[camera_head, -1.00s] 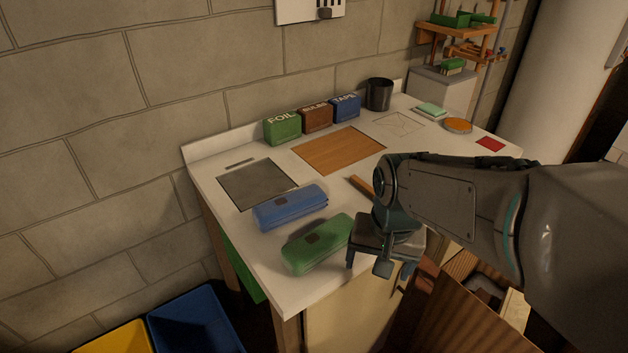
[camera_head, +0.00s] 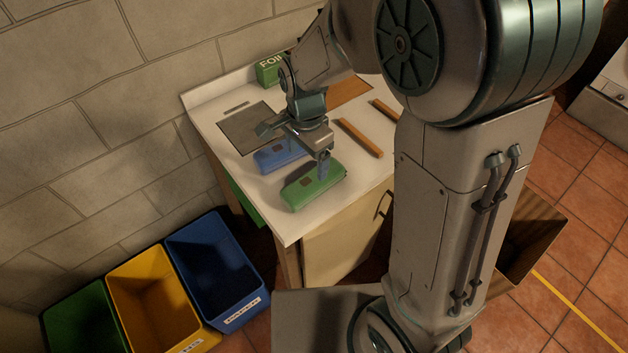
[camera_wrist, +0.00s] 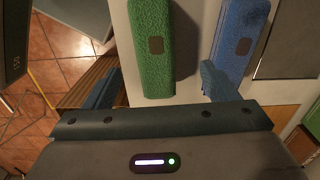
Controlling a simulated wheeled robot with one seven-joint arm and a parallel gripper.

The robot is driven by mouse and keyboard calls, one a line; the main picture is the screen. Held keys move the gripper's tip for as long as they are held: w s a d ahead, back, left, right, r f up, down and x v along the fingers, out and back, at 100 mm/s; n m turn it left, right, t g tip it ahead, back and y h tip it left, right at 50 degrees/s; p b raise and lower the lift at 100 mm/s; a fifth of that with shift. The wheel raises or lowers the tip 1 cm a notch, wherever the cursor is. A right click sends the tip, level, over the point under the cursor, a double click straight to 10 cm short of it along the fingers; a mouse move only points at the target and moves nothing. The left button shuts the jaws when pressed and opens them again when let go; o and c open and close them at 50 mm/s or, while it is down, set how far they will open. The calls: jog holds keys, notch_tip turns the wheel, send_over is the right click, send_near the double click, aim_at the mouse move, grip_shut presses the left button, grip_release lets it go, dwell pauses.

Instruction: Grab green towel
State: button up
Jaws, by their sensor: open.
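The green towel (camera_head: 313,187) is a folded, rounded bundle with a small brown patch, lying at the near edge of the white counter (camera_head: 222,130). Nothing is held. I cannot tell the exact height of the fingers above the towel.
A blue towel (camera_head: 276,158) lies beside the green one, partly hidden by my gripper. A grey square (camera_head: 245,128) and wooden sticks (camera_head: 360,138) are on the counter. A green FOIL box (camera_head: 269,70) stands behind. Green, yellow (camera_head: 150,300) and blue bins (camera_head: 215,270) stand on the floor at left.

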aim_at(313, 178)
notch_tip(313, 178, down, 3)
jog(key=shift+f, duration=0.1)
jog(key=f, duration=0.2)
jog(key=d+f, duration=0.1)
jog(key=f, duration=0.1)
jog(key=shift+d+f, duration=0.2)
jog(key=shift+f, duration=0.5)
jog(key=shift+c, duration=0.3)
jog(key=c, duration=1)
jog(key=shift+c, duration=0.2)
jog(key=shift+r, duration=0.1)
